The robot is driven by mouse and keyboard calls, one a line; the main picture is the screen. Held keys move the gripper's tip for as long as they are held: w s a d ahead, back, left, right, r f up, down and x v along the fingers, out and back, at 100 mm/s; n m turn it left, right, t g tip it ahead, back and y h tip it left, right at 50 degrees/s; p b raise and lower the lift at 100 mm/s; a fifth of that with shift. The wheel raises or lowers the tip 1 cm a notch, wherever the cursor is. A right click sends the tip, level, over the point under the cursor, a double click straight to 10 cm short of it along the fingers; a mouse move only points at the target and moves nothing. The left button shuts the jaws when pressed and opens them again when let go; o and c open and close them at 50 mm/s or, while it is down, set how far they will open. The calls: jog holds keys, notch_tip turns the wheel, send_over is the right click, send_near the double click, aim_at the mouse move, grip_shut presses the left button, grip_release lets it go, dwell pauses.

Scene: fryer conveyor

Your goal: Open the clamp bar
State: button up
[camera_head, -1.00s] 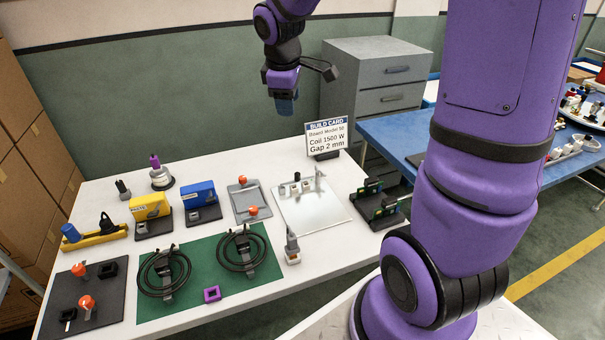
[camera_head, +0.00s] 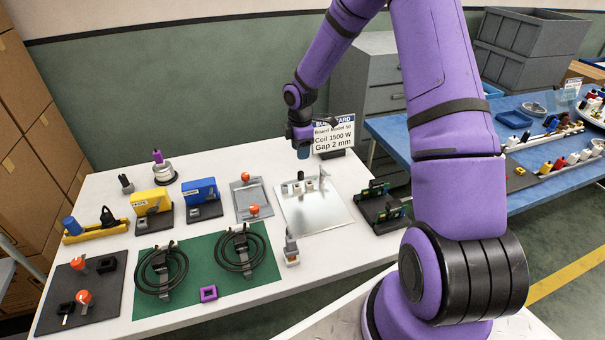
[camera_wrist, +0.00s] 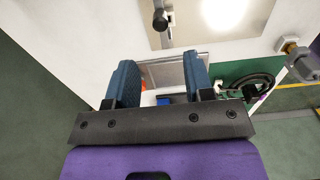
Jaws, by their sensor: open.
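I cannot tell for sure which part is the clamp bar. A silver plate (camera_head: 318,215) lies right of the table's middle with small upright posts (camera_head: 307,186) near its far side. A grey plate with orange knobs (camera_head: 247,199) lies just left of it. My gripper (camera_head: 303,152) points down above the far edge of the silver plate, apart from it. In the wrist view my gripper (camera_wrist: 160,84) has its two blue fingers spread, with nothing held between them. Beyond them show a grey panel (camera_wrist: 165,72), the silver plate (camera_wrist: 205,35) and a dark knob on a post (camera_wrist: 160,18).
A build card (camera_head: 333,135) stands close behind my gripper. Yellow (camera_head: 152,202) and blue (camera_head: 201,192) boxes stand left. A green mat (camera_head: 235,275) with two black coils lies in front. A dark rack (camera_head: 383,207) is at right; a grey cabinet (camera_head: 375,70) stands behind.

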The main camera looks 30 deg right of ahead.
aim_at(300, 172)
notch_tip(300, 172, down, 10)
jog(key=shift+f, duration=0.25)
dwell(0.4)
grip_shut()
